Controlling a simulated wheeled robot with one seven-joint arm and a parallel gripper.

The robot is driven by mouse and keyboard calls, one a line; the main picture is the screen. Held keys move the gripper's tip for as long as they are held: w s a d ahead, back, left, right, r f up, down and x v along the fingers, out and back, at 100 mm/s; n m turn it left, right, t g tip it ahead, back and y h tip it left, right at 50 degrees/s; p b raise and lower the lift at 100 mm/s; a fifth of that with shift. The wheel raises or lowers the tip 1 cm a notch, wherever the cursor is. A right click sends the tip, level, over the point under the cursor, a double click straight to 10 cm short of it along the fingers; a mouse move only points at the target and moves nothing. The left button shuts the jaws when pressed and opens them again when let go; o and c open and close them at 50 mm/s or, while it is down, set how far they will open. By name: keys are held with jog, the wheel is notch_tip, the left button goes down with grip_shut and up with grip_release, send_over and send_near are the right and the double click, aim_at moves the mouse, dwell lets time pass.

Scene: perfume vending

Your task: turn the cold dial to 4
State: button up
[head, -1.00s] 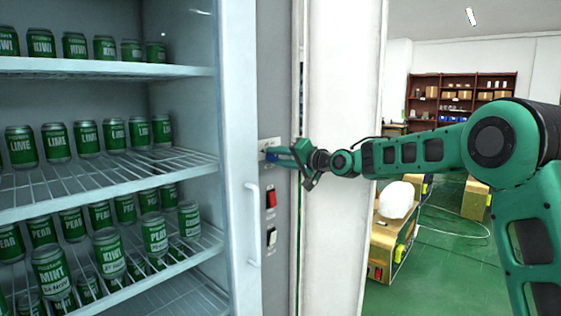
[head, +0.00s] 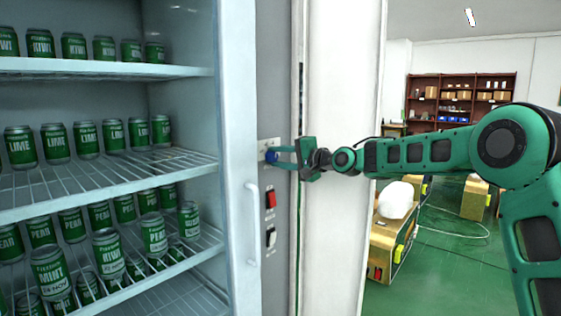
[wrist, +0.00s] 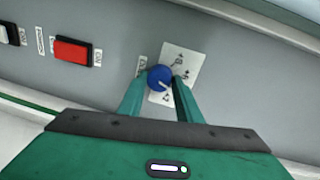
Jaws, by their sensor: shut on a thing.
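The cold dial is a round blue knob (wrist: 160,78) on the grey side panel of the drinks fridge. It sits on a white label plate (wrist: 183,67) with small printed numbers around it, too small to read surely. In the head view the blue dial (head: 271,156) shows at the tips of my gripper. My gripper (wrist: 160,85) is shut on the dial, one green finger on each side of it. A pale pointer line shows on the dial's face toward the lower right in the wrist view.
A red switch (head: 271,199) and a white switch (head: 271,237) sit below the dial on the same panel. The fridge's white door handle (head: 253,225) is to their left. Cans (head: 87,139) fill the fridge shelves. A white post (head: 338,220) stands to the right.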

jog(key=shift+w+d, duration=0.15)
jog(key=o, duration=1)
jog(key=shift+w+f, duration=0.1)
jog(key=shift+o, duration=0.2)
jog(key=shift+s, duration=0.2)
jog(key=v, duration=1)
jog(key=shift+d, duration=0.25)
jog(key=shift+s, duration=0.1)
